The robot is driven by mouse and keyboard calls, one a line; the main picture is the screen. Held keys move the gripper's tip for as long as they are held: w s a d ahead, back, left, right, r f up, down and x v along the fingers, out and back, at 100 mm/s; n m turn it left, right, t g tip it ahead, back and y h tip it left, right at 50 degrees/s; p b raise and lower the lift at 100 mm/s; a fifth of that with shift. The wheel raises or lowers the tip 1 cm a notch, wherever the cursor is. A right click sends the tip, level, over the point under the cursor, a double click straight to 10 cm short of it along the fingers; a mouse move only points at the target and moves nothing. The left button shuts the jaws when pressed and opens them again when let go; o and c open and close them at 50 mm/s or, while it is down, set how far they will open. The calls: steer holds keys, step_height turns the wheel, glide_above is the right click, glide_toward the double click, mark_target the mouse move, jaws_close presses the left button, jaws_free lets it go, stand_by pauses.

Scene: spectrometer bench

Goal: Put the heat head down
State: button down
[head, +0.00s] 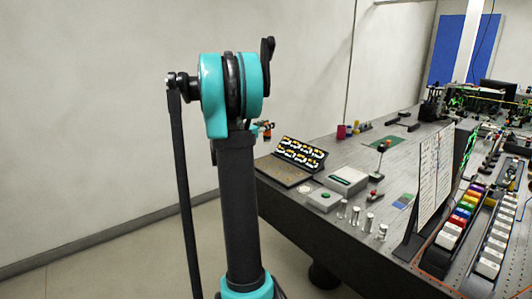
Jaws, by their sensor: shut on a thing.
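My arm stands upright in the left middle of the head view, and I cannot make out my gripper's fingers; the arm hides what lies behind it. A small orange and dark piece (267,130) shows just right of the arm, above the bench's near left corner. I cannot tell whether it is the heat head or whether anything holds it. No other thing can be clearly told as the heat head.
The grey bench (300,205) runs back to the right. Floor is clear at left.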

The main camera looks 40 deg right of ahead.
step_height(320, 180, down, 12)
steer(key=shift+r, duration=0.2)
steer(key=shift+f, duration=0.1)
stand_by(0.3)
steer(key=c, duration=1.2)
jaws_free()
